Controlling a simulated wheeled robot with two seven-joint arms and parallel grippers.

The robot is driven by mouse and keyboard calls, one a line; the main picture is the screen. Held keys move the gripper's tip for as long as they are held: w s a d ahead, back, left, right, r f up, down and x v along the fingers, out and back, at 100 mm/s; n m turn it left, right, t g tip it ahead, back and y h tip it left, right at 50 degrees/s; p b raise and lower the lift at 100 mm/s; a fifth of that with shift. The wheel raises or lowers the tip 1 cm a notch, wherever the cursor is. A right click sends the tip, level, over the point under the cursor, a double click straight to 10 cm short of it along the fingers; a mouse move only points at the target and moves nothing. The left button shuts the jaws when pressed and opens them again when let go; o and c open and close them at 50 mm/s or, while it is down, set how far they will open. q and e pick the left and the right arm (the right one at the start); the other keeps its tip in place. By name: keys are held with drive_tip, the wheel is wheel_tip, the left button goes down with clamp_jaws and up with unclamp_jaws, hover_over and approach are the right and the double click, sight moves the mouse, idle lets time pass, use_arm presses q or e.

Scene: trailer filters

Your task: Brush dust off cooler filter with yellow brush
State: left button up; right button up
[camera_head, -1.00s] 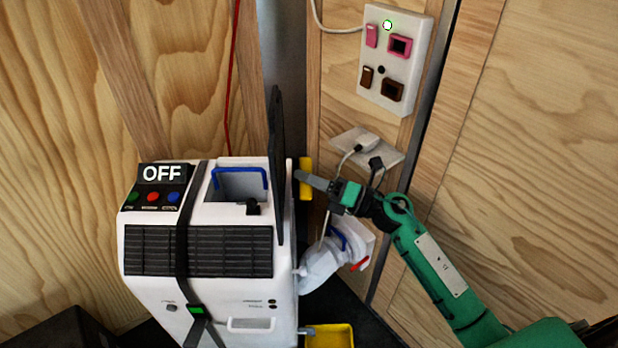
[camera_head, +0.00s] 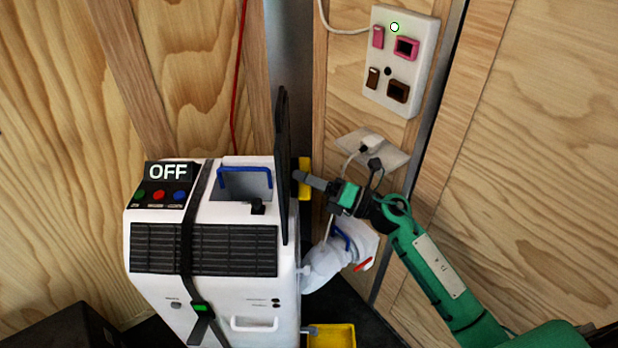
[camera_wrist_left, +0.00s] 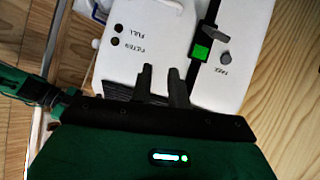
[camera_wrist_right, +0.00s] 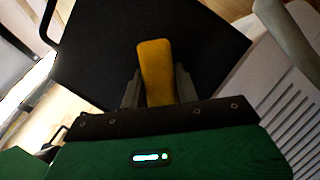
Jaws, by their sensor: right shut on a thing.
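The cooler (camera_head: 222,208) is white, with an "OFF" display and a strap. The filter (camera_head: 283,165) is a thin black panel, standing nearly edge-on at the cooler's right side. In the right wrist view its broad dark face (camera_wrist_right: 90,60) spreads behind the brush. My right gripper (camera_head: 306,178) is shut on the yellow brush (camera_head: 304,163), upright close beside the filter; I cannot tell if they touch. The brush also shows in the right wrist view (camera_wrist_right: 155,70). My left gripper (camera_wrist_left: 160,82) is open and empty before the cooler's front, outside the head view. No dust is discernible.
A yellow tray (camera_head: 331,336) is low at the right. A socket panel (camera_head: 401,60) and a plugged-in outlet (camera_head: 370,150) are on the wooden wall behind my right arm. A dark box (camera_head: 75,330) is lower left.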

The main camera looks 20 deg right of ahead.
drive_tip(key=shift+w+a, duration=0.1)
drive_tip(key=shift+a, duration=0.25)
drive_tip(key=shift+w+d+b, duration=0.15)
drive_tip(key=shift+w+d, duration=0.1)
drive_tip(key=shift+w, duration=0.4)
drive_tip(key=shift+w+d+b, duration=0.2)
drive_tip(key=shift+w, duration=0.4)
drive_tip(key=shift+w+d+b, duration=0.15)
drive_tip(key=shift+w+d, duration=0.1)
drive_tip(key=shift+w, duration=0.4)
drive_tip(key=shift+a, duration=0.1)
drive_tip(key=shift+s+a+p, duration=0.15)
drive_tip(key=shift+s+p, duration=0.15)
drive_tip(key=shift+s, duration=0.1)
drive_tip(key=shift+s+a+p, duration=0.2)
drive_tip(key=shift+s+p, duration=0.05)
drive_tip(key=shift+s, duration=0.3)
drive_tip(key=shift+s+a+p, duration=0.2)
drive_tip(key=shift+s, duration=0.35)
drive_tip(key=shift+s+a, duration=0.2)
drive_tip(key=shift+s, duration=0.2)
